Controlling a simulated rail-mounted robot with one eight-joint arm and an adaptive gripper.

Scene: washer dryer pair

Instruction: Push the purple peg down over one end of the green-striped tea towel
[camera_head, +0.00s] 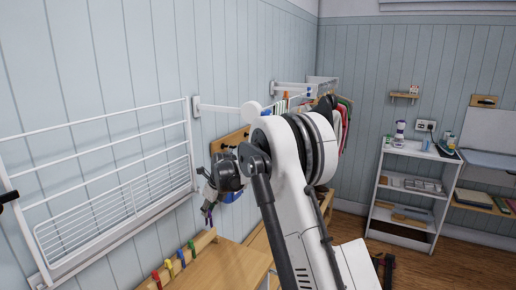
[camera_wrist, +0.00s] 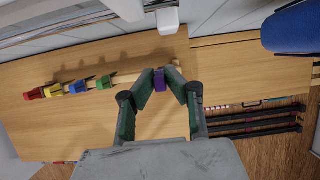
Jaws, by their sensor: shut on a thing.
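My gripper (camera_wrist: 159,84) is shut on the purple peg (camera_wrist: 160,80); in the wrist view the peg shows between the fingertips, above the wooden bench. In the head view my gripper (camera_head: 210,193) is left of my arm, and the purple peg (camera_head: 209,217) hangs below the fingers near the right end of the wooden peg rail. My arm hides part of the wall rack behind it. I cannot make out the green-striped tea towel for certain; small striped cloth (camera_head: 283,104) hangs at the far rack, partly hidden.
Red, yellow, blue and green pegs (camera_wrist: 104,82) stand on the rail along the wooden bench (camera_wrist: 60,125). A white folding drying rack (camera_head: 110,180) is on the left wall. Hanging clothes (camera_head: 345,115) are behind my arm. A white shelf unit (camera_head: 412,190) stands at the right.

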